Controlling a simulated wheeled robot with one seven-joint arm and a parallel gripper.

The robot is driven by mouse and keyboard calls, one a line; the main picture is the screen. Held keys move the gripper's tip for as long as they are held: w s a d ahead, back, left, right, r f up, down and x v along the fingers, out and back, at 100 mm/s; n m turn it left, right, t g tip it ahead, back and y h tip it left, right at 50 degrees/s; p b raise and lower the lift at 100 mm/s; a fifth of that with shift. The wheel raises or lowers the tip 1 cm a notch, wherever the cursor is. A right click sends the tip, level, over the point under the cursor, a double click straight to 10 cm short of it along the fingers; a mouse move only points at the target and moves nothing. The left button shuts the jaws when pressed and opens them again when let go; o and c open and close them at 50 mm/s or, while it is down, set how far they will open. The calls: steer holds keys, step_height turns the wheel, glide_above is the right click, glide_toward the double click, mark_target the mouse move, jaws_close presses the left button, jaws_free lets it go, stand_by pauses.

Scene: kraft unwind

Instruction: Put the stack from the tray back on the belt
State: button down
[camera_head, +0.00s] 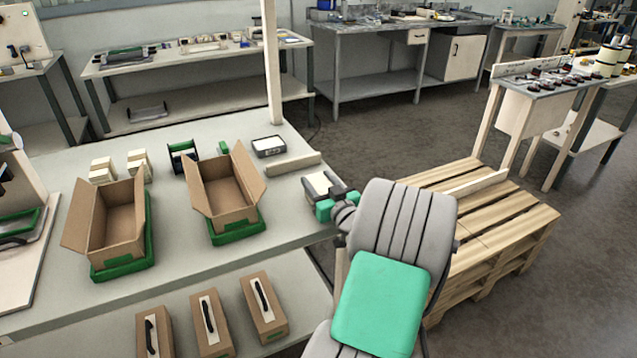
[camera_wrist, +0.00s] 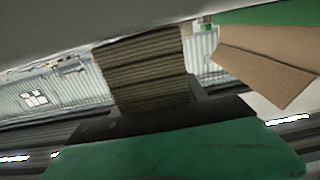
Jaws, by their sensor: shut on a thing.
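My gripper (camera_head: 327,196) is at the right end of the long light table, shut on a small stack (camera_head: 318,182). The stack has a pale top in the head view. In the wrist view the stack (camera_wrist: 145,70) shows brown, layered sides between the dark fingers. I cannot tell whether its underside touches the table. A small dark tray (camera_head: 270,153) with a pale inside lies further back on the table, left of my gripper. I cannot pick out the belt with certainty.
Two open cardboard boxes (camera_head: 224,198) (camera_head: 110,225) stand in green trays on the table. Pale stacks (camera_head: 103,171) and a dark green holder (camera_head: 183,156) are behind them. A low pale bar (camera_head: 292,164) lies near my gripper. A wooden pallet (camera_head: 490,225) is at right.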

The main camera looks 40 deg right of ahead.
steer(key=shift+f+b, duration=0.2)
steer(key=shift+b, duration=0.15)
steer(key=c, duration=0.6)
jaws_free()
steer(key=shift+r, duration=0.1)
